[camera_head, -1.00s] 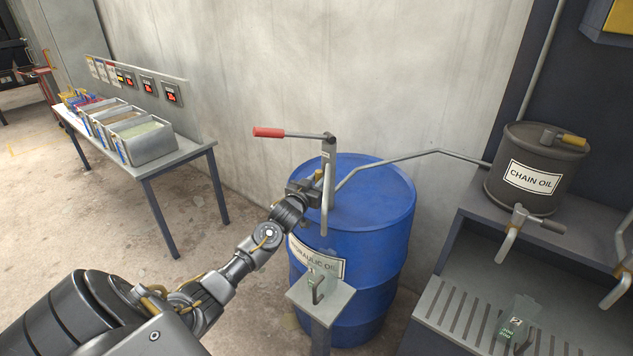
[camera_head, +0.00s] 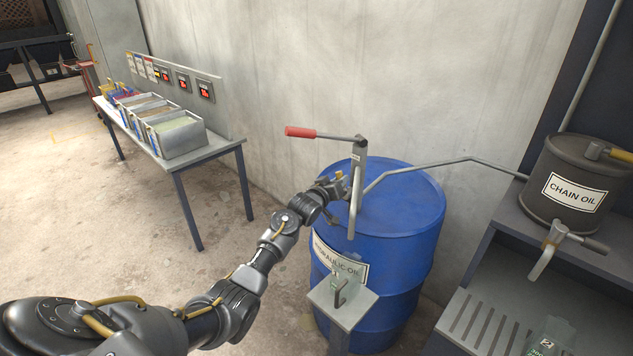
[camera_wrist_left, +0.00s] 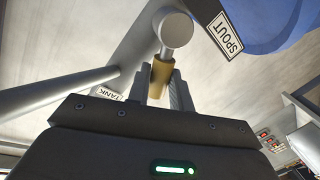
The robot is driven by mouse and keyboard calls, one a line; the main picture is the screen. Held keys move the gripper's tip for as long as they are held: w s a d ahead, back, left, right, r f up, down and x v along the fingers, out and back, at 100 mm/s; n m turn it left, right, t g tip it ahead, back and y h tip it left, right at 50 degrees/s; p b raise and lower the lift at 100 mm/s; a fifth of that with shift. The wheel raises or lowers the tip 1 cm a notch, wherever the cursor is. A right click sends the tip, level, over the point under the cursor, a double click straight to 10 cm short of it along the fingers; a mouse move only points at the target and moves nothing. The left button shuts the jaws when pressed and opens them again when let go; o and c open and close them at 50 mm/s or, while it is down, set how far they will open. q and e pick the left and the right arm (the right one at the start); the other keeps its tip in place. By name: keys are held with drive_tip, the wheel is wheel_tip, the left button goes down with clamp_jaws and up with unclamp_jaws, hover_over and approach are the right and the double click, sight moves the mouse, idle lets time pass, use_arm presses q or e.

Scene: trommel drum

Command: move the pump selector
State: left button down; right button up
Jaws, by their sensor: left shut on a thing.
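The pump (camera_head: 357,165) stands on top of the blue hydraulic oil drum (camera_head: 410,215), with a red-gripped crank handle (camera_head: 300,132) pointing left. My left gripper (camera_head: 344,187) is at the left side of the pump body. In the left wrist view, my left gripper (camera_wrist_left: 165,92) has its fingers closed around the brass-coloured part of the pump selector (camera_wrist_left: 161,73). The selector's round grey end (camera_wrist_left: 176,30) shows beyond the fingers. A SPOUT label (camera_wrist_left: 225,36) is to its right and a TANK label (camera_wrist_left: 107,94) to its left. My right gripper is not in view.
A small stand (camera_head: 343,308) holding a jug is in front of the drum. A chain oil drum (camera_head: 570,190) on a grey bench (camera_head: 490,305) is at the right. A table with several bins (camera_head: 180,135) is at the left. Open floor lies left of the drum.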

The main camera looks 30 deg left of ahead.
use_arm(q)
drive_tip(key=shift+w+a+f+n+g+h+p, duration=0.1)
drive_tip(key=shift+a+f+n+g+h+p, duration=0.4)
drive_tip(key=shift+n, duration=1.25)
drive_tip(key=shift+w+a+f+n+g+h+p, duration=0.15)
drive_tip(key=shift+a+f+n+h+p, duration=0.25)
drive_tip(key=shift+f+n, duration=0.95)
drive_tip(key=shift+w+a+f+n+g+h+p, duration=0.15)
drive_tip(key=shift+a+f+n+h, duration=0.35)
drive_tip(key=shift+n, duration=1.6)
drive_tip(key=shift+s+r, duration=0.1)
drive_tip(key=c, duration=1.3)
unclamp_jaws()
drive_tip(key=shift+o, duration=0.2)
drive_tip(key=shift+a, duration=0.1)
